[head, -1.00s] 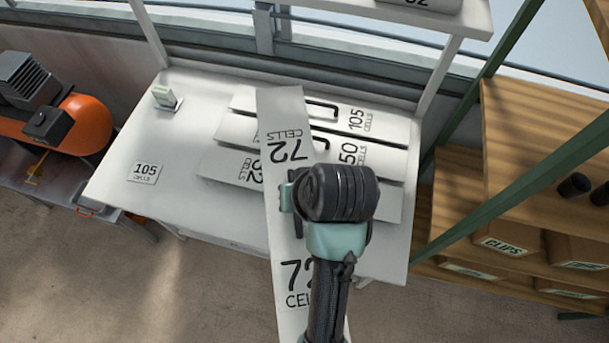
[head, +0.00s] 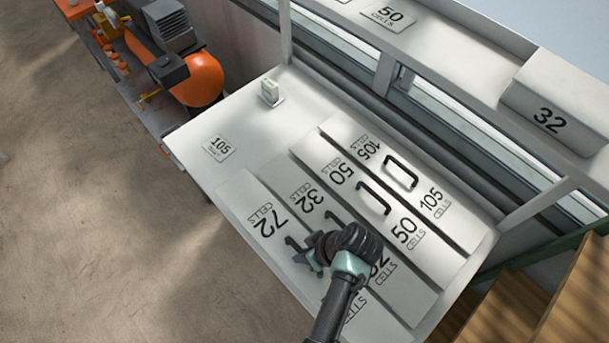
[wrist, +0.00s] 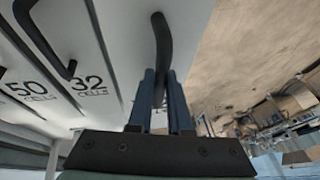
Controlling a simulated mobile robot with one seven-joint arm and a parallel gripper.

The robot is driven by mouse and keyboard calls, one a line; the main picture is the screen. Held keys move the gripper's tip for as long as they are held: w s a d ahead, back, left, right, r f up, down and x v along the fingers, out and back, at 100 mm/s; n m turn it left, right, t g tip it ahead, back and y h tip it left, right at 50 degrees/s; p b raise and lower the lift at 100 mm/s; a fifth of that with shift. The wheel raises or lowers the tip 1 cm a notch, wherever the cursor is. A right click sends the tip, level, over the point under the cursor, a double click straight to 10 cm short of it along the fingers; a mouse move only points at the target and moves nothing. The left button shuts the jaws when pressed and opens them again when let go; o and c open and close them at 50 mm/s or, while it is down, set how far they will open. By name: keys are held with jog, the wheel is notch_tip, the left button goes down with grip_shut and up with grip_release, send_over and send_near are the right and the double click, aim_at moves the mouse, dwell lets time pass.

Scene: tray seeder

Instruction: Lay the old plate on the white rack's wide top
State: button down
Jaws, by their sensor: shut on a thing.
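The white rack (head: 192,150) shows in the head view with its wide top tilted across the picture. A long white plate marked 72 (head: 250,205) lies along the top's front side, beside the plate marked 32 (head: 285,175) and roughly parallel to it. My gripper (head: 308,258) is over the middle of the 72 plate. In the wrist view my gripper (wrist: 160,100) is shut on a black bar handle (wrist: 160,45). My wrist and arm hide part of the 72 plate. I cannot tell whether it touches the top all along.
Plates marked 50 (head: 325,160) and 105 (head: 350,130) lie behind, with black handles standing up. A 105 card (head: 219,148) and a small box (head: 269,91) sit at the left. Above is a shelf with a 32 box (head: 560,100). An orange compressor (head: 200,80) stands beyond.

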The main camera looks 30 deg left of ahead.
jog(key=shift+w+f+b, duration=0.15)
jog(key=shift+f+b, duration=2.45)
jog(key=shift+f, duration=0.35)
jog(key=shift+f+b, duration=0.3)
jog(key=shift+f, duration=0.05)
jog(key=c, duration=0.8)
grip_release()
jog(key=shift+o, duration=0.2)
jog(key=shift+f, duration=0.1)
jog(key=shift+d, duration=0.1)
jog(key=b+v, duration=0.1)
jog(key=v, duration=1.2)
